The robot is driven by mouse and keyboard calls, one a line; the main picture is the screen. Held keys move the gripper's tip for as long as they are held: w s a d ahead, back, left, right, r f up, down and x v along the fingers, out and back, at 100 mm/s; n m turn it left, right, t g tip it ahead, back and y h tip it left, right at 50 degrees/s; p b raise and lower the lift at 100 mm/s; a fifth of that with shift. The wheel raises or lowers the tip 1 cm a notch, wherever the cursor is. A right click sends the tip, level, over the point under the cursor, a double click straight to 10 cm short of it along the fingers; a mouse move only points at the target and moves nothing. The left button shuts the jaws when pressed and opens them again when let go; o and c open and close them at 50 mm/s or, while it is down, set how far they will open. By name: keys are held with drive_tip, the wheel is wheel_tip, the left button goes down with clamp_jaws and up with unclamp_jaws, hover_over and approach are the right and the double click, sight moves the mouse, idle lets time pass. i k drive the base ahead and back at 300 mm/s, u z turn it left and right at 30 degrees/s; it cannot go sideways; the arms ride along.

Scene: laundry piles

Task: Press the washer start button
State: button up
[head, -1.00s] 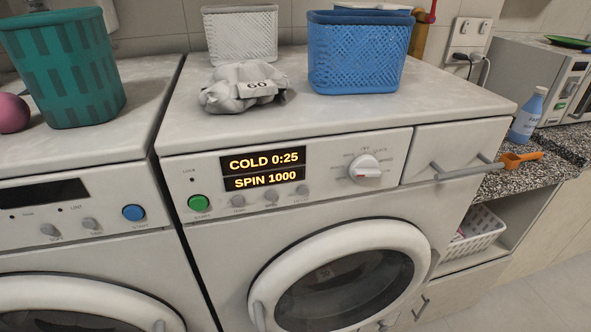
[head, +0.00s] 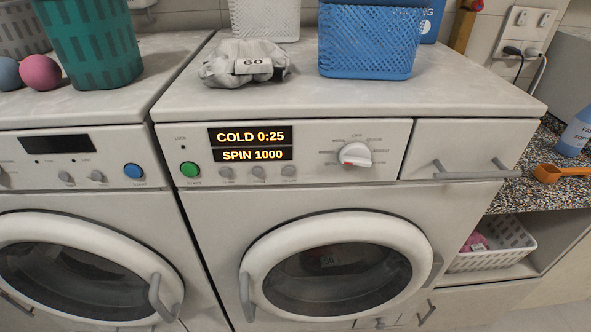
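The washer (head: 230,230) stands in the middle of the head view with its round door (head: 256,262) shut. Its lit display (head: 250,145) reads COLD 0:25 and SPIN 1000. The green start button (head: 190,170) sits at the left of its panel, below the display, with nothing touching it. A white dial (head: 355,155) is on the right of the panel. Dark contents show dimly through the door glass. My gripper is not in view.
A second machine (head: 100,195) with a blue button (head: 133,171) and blank display stands at left. A drawer handle (head: 476,172) juts out at right. An orange scoop (head: 558,173) lies on the counter.

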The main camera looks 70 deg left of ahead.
sight(190, 170)
drive_tip(key=z, duration=1.35)
drive_tip(key=k, duration=0.2)
drive_tip(key=u, duration=1.25)
drive_tip(key=k, duration=0.85)
drive_tip(key=z, duration=0.05)
